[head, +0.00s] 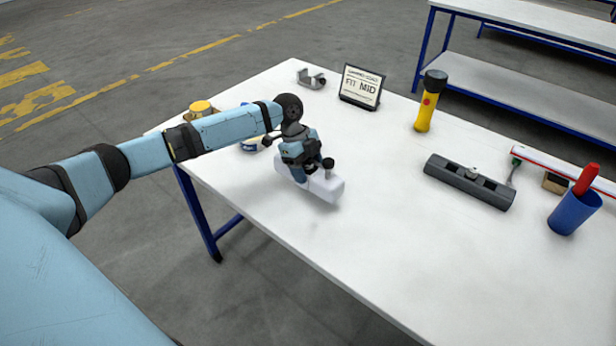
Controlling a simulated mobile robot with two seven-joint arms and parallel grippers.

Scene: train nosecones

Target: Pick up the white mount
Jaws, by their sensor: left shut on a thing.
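The white mount (325,186) is a pale block at the left-middle of the white table in the head view. My left gripper (312,178) is over it and shut on it, coming from above. The gripper and wrist hide part of the block's upper and left side. I cannot tell whether the mount touches the table or is just above it. My right gripper does not show.
On the table (390,270) stand a sign (361,87), a yellow flashlight (429,103), a grey bracket (311,79), a dark grey long fixture (469,182) and a blue cup (574,212) with a red-handled item. A yellow-topped container (201,107) is behind my left arm. The table's front middle is clear.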

